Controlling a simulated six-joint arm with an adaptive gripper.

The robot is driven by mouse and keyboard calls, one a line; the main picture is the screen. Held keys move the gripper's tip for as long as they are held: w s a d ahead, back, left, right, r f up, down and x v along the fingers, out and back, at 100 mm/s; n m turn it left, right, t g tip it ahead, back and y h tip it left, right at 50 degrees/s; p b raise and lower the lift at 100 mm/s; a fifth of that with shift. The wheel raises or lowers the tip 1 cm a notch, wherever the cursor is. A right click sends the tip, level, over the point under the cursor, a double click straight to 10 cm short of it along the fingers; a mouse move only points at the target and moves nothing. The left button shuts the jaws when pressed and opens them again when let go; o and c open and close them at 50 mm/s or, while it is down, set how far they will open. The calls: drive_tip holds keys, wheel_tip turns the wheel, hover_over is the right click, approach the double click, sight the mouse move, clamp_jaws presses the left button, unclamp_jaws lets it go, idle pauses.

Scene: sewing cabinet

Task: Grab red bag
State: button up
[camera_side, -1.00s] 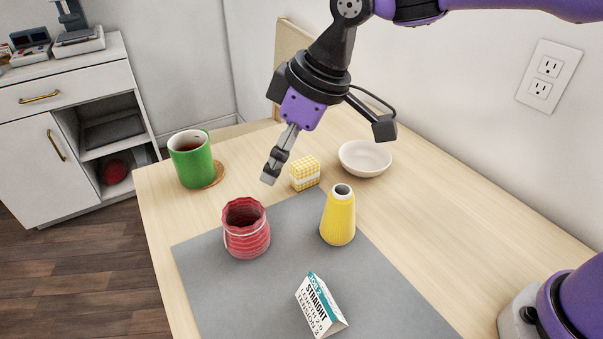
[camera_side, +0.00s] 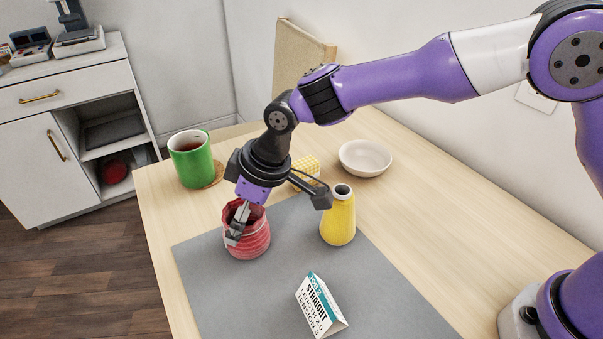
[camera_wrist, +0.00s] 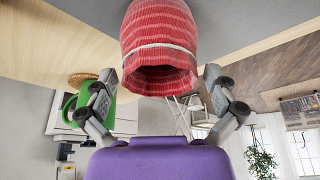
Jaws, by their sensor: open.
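The red bag (camera_side: 253,241) stands upright on the grey mat (camera_side: 290,265) in the side view, with an open scalloped mouth and a pale band. It also shows in the wrist view (camera_wrist: 158,30), its mouth facing my gripper. My gripper (camera_side: 234,238) is lowered at the bag, one finger showing in front of its left side. In the wrist view my gripper (camera_wrist: 163,75) is open, with one finger on each side of the bag's mouth. I cannot tell whether the fingers touch it.
A yellow cone-shaped spool (camera_side: 338,222) stands right of the bag. A yellow checked block (camera_side: 308,167) is partly behind my gripper. A green mug (camera_side: 188,163), a white bowl (camera_side: 365,157) and a folded card (camera_side: 318,308) stand around. The mat's front left is clear.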

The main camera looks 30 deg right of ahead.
drive_tip(key=c, duration=1)
drive_tip(key=shift+c, duration=0.2)
